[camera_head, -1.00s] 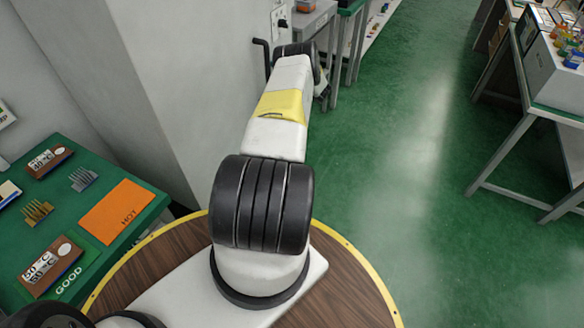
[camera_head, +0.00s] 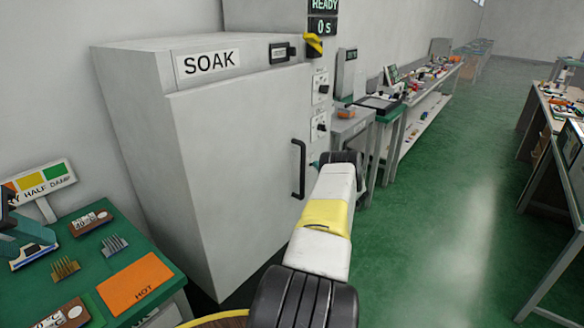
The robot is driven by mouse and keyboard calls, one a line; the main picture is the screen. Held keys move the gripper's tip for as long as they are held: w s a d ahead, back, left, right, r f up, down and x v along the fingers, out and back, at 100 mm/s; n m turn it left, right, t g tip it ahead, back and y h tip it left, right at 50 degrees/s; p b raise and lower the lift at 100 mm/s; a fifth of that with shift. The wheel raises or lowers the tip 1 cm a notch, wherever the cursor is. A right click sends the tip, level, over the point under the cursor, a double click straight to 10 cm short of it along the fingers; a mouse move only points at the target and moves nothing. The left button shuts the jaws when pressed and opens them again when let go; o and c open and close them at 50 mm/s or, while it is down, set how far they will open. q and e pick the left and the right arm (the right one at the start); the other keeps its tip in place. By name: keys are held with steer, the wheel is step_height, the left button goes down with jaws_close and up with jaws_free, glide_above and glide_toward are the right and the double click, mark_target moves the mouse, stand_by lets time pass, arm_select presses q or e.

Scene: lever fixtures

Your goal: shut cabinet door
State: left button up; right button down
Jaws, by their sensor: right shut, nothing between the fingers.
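The grey cabinet (camera_head: 130,120) marked SOAK stands left of centre. Its door (camera_head: 235,160) faces me, with a black upright handle (camera_head: 301,168) near its right edge. The door looks flush or nearly flush with the cabinet; no clear gap shows, though a small one cannot be ruled out. My right arm reaches up from the bottom centre. Its black wrist end hides most of my right gripper (camera_head: 315,164), of which only a small bit shows just right of the handle's lower part. Contact with the handle cannot be told. My left gripper is not in view.
A green bench (camera_head: 90,255) at lower left carries brown boxes, combs and an orange HOT card (camera_head: 135,283). A control panel (camera_head: 320,105) is right of the door.

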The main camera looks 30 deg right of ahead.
steer(key=s+d, duration=0.4)
steer(key=s, duration=0.6)
steer(key=shift+s, duration=0.2)
